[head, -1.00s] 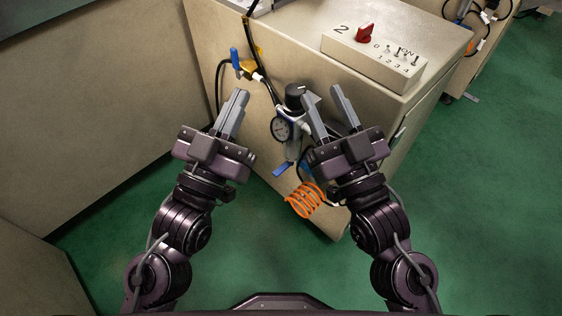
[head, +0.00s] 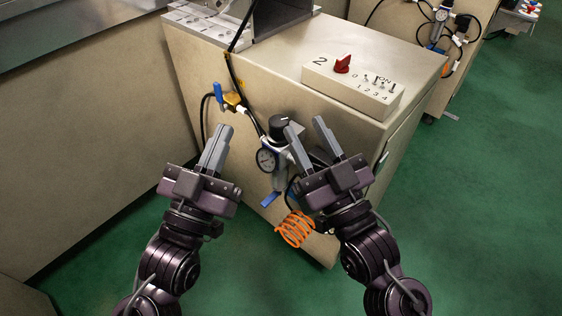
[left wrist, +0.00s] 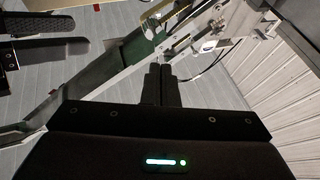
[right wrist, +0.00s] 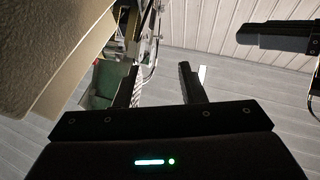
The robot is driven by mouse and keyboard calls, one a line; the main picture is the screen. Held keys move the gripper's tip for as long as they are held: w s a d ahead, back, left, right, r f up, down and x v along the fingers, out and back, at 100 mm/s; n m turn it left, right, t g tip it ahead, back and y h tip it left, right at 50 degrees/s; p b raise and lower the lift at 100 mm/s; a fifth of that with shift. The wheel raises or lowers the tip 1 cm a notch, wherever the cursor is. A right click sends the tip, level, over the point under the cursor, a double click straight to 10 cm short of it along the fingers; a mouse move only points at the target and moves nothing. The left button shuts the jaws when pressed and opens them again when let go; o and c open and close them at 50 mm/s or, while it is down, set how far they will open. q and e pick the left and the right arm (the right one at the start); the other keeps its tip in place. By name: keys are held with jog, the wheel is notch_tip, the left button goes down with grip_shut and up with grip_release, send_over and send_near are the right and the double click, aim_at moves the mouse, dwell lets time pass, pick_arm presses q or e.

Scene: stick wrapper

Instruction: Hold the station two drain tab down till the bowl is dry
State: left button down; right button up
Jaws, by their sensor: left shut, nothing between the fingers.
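The station two regulator has a black knob (head: 284,126), a round gauge (head: 266,159) and a metal-coloured body on the cabinet's front face. A blue tab (head: 270,199) sticks out at its lower end. The bowl is partly hidden and too small to tell if it holds water. My left gripper (head: 217,145) is shut and empty, left of the gauge and apart from the blue tab in the picture; its closed fingers (left wrist: 160,78) show in the left wrist view. My right gripper (head: 308,131) is open, overlapping the regulator's right side; its spread fingers (right wrist: 158,80) hold nothing.
A box marked 2 (head: 352,88) with a red knob (head: 342,63) and switches sits on the cabinet top (head: 400,45). A blue-handled brass valve (head: 232,101) is at upper left. An orange coiled hose (head: 295,229) hangs below the regulator. Green floor is clear at right.

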aim_at(285, 159)
jog(key=shift+c, duration=0.2)
